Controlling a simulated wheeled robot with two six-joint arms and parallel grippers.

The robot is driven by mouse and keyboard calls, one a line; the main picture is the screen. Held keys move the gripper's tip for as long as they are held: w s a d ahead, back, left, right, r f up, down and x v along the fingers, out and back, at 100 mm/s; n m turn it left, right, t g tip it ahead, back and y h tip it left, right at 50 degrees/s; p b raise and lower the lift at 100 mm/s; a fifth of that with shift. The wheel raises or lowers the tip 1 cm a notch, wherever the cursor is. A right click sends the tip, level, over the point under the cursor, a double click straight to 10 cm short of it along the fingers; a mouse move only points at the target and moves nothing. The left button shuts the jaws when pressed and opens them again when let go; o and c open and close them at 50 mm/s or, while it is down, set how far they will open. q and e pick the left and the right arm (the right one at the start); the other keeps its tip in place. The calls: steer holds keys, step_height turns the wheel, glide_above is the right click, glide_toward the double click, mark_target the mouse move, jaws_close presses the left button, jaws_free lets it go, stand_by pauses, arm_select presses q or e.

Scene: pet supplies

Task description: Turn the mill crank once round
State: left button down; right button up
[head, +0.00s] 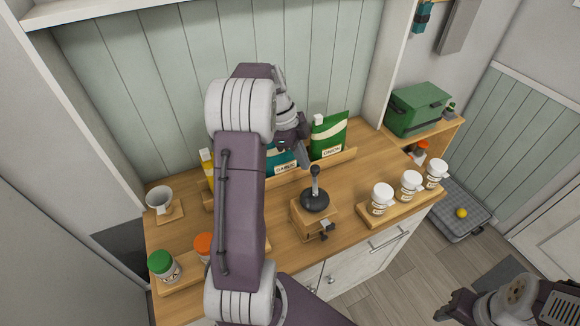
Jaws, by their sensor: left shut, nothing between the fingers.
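The mill (315,215) stands on the wooden counter, with a wooden body and a round black top. Its crank shows as a dark upright knob (315,171) above the black top; the crank arm itself is hard to make out. My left gripper (304,158) is shut and empty, pointing down just up and left of the knob. I cannot tell whether it touches the knob. My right gripper (455,304) is low at the right, off the counter and far from the mill; its fingers are too unclear to read.
White-lidded jars (411,186) stand on a wooden tray right of the mill. Green-lidded (162,265) and orange-lidded (204,246) jars stand at the left. A green packet (328,136) and others stand in a rack behind.

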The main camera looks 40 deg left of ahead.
arm_select(q)
steer(key=shift+w+d+m, duration=0.1)
steer(key=shift+w+m, duration=0.05)
steer(key=shift+m, duration=0.15)
stand_by(0.4)
steer(key=w+v, duration=0.1)
steer(key=v, duration=0.8)
steer(key=shift+s, duration=0.45)
